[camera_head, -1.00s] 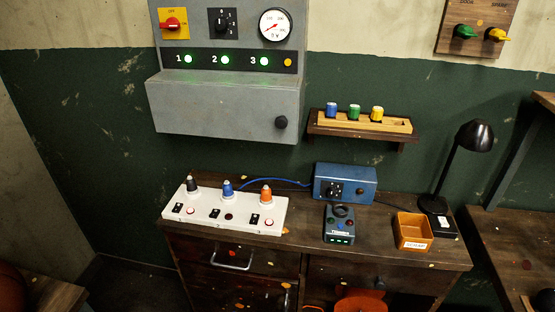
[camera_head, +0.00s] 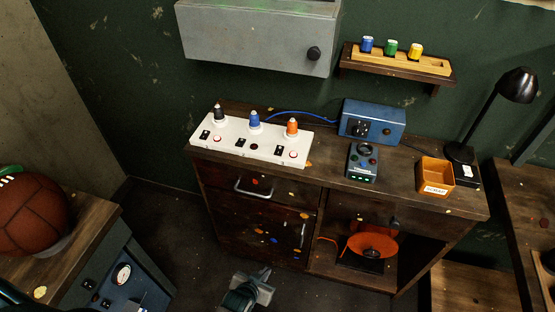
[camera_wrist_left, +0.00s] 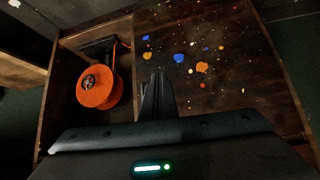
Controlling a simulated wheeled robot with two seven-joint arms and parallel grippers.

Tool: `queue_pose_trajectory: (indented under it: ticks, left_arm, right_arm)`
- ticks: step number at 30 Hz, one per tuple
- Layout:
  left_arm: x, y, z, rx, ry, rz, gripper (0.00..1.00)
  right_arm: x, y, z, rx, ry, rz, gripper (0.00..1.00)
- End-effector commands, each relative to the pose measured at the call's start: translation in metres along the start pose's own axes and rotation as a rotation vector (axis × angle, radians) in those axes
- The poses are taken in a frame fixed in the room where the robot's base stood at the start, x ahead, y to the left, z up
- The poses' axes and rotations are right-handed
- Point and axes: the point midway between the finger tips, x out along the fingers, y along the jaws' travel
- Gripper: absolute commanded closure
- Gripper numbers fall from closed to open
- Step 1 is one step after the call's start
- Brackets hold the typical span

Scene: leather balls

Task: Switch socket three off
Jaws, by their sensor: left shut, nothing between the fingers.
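A white socket strip (camera_head: 250,142) lies on the workbench. It carries a black plug (camera_head: 218,114), a blue plug (camera_head: 254,121) and an orange plug (camera_head: 291,129), left to right. A small black switch (camera_head: 279,152) and a red-ringed light (camera_head: 293,154) sit in front of the orange plug. The left light also looks red, the middle one dark. My left gripper (camera_head: 262,277) is low in front of the bench, well below the strip, shut and empty. Its fingers (camera_wrist_left: 158,97) point at the bench front in the left wrist view. My right gripper is not in view.
A blue box (camera_head: 372,121), a small dark device (camera_head: 362,163), an orange bin (camera_head: 436,176) and a lamp (camera_head: 516,85) stand right of the strip. A grey wall cabinet (camera_head: 258,35) hangs above. An orange reel (camera_head: 374,245) is in the open shelf below.

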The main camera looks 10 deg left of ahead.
Motion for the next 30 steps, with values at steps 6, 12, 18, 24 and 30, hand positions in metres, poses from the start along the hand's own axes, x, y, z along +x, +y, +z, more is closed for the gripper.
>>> queue_pose_trajectory:
  ticks: [6, 12, 18, 24, 30]
  left_arm:
    - [-0.036, -0.007, -0.141, -0.020, 0.213, -0.027, 1.00]
    - [-0.093, -0.019, -0.252, -0.038, 0.397, -0.060, 1.00]
    - [-0.158, -0.033, -0.334, -0.056, 0.555, -0.095, 1.00]
    - [-0.201, -0.042, -0.373, -0.067, 0.641, -0.117, 1.00]
    - [-0.212, -0.044, -0.382, -0.070, 0.663, -0.123, 1.00]
  right_arm:
    - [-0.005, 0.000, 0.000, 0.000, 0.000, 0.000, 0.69]
    - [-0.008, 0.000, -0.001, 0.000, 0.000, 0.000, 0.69]
    - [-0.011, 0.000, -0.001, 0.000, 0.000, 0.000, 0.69]
    - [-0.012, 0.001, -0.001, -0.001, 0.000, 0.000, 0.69]
    - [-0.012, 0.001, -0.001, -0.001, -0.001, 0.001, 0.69]
